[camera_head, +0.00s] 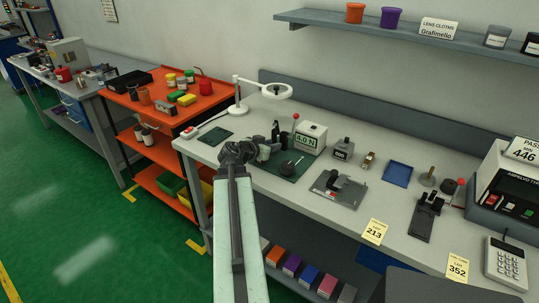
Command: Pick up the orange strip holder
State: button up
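I cannot make out with certainty which thing is the orange strip holder. An orange box (277,255) stands in a row of coloured boxes on the shelf under the grey bench (300,205). An orange cup (355,12) stands on the wall shelf. My arm reaches up from the bottom of the picture to a dark joint over the bench's left part. My gripper (266,149) appears small and dark beside that joint, near a green mat (289,169). Its fingers are too small and dark to read, and I see nothing clearly held in it.
The bench carries a gauge reading 4.0 N (310,138), a ring lamp (264,89), a blue tray (397,173), a dark clamp fixture (427,214) and a keypad (505,262). An orange cart (180,118) stands left. Green floor is open at lower left.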

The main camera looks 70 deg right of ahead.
jog(key=shift+w, duration=0.15)
grip_shut()
dwell(1.2)
